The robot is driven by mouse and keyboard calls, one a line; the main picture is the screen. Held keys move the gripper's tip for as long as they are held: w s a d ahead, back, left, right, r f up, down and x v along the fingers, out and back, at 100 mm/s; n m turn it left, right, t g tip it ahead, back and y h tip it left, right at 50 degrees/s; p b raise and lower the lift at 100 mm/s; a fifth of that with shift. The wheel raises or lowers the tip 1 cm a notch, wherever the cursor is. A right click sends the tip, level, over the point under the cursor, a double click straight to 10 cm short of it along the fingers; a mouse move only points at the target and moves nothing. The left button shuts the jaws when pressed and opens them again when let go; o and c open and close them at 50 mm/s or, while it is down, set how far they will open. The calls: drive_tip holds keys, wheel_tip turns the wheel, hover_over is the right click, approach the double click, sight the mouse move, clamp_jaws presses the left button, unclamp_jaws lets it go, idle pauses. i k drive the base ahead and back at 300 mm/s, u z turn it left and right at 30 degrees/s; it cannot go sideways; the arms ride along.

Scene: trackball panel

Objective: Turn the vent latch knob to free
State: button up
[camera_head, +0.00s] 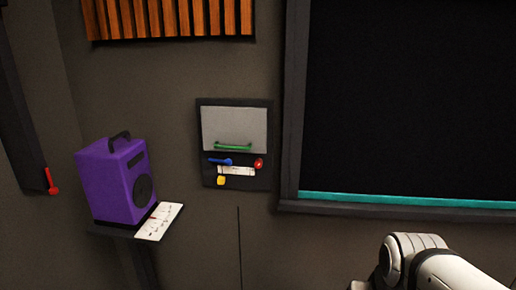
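A dark control panel (204,174) is mounted on the wall near the middle of the view. It has a light grey plate (232,125) with a green bar handle (232,147) along its lower edge. Below it are a blue lever (220,161) lying roughly level, a red round knob (259,163) at the right and a yellow knob (221,181) at the lower left. I cannot tell which of these, if any, is the vent latch knob. A white link of my arm shows at the lower right, well apart from the panel. My gripper is not in view.
A purple speaker box (105,183) and a white printed sheet (159,221) rest on a small shelf left of the panel. A red handle (53,182) hangs at far left. A large dark framed window or screen (410,95) is at right. The wall below the panel looks clear.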

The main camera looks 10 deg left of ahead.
sight(258, 163)
drive_tip(key=z, duration=1.4)
drive_tip(key=k, duration=1.1)
drive_tip(key=u, duration=0.8)
drive_tip(key=i, duration=1)
drive_tip(key=u, duration=0.1)
